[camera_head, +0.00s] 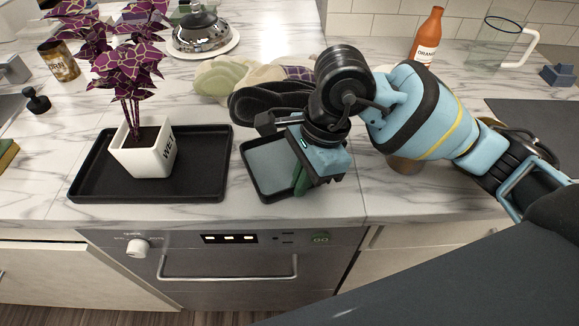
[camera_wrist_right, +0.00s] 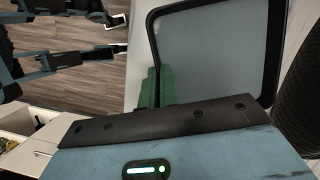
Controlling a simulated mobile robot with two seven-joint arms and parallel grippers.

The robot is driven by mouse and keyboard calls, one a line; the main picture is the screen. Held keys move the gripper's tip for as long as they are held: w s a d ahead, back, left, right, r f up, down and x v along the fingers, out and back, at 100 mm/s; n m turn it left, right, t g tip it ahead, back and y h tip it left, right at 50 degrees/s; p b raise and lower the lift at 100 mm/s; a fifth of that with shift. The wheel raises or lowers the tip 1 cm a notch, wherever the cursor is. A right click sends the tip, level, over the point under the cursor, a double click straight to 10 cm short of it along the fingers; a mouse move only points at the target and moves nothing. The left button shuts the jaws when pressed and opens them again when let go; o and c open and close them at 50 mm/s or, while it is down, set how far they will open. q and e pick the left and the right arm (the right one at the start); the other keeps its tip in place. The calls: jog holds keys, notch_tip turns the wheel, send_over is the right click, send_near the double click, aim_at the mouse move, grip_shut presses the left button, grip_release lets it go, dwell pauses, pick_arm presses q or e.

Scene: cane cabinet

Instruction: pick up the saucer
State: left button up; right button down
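The saucer (camera_head: 268,165) is a square dark tray with a raised black rim and a grey-blue inside. It is at the counter's front, right of the potted plant. It fills the upper right of the right wrist view (camera_wrist_right: 215,50). My right gripper (camera_head: 301,182) points down at the saucer's right side. Its green fingers (camera_wrist_right: 160,88) are close together with the saucer's rim between them. The gripper hides part of the saucer, and I cannot tell whether it is lifted. My left gripper (camera_wrist_right: 117,34) shows over the floor in the right wrist view, its two fingers apart and empty.
A white pot (camera_head: 145,155) with a purple plant stands on a larger black tray (camera_head: 205,180) to the left. Behind are an oven mitt (camera_head: 222,78), an orange bottle (camera_head: 427,38) and a glass jug (camera_head: 496,45). An oven (camera_head: 225,265) is below the counter.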

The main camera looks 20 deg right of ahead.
pick_arm(q)
jog(key=shift+s, duration=0.2)
pick_arm(e)
jog(key=shift+r, duration=0.1)
jog(key=shift+r, duration=0.15)
jog(key=shift+r+p, duration=0.9)
jog(key=shift+r, duration=0.8)
jog(key=shift+s+a, duration=0.25)
jog(key=shift+a, duration=0.3)
pick_arm(q)
jog(key=w+r+t+p, duration=0.1)
jog(key=w+r+p, duration=0.1)
jog(key=w+r, duration=0.2)
jog(key=shift+a+r+p, duration=0.25)
jog(key=shift+r+p, duration=0.05)
jog(key=shift+r, duration=0.55)
pick_arm(e)
jog(key=s+a, duration=0.3)
jog(key=a, duration=0.3)
jog(key=s+a+r, duration=0.1)
jog(key=s+a, duration=0.2)
jog(key=a, duration=0.4)
jog(key=shift+a, duration=0.2)
pick_arm(q)
jog(key=shift+s, duration=0.1)
pick_arm(e)
jog(key=shift+s, duration=0.1)
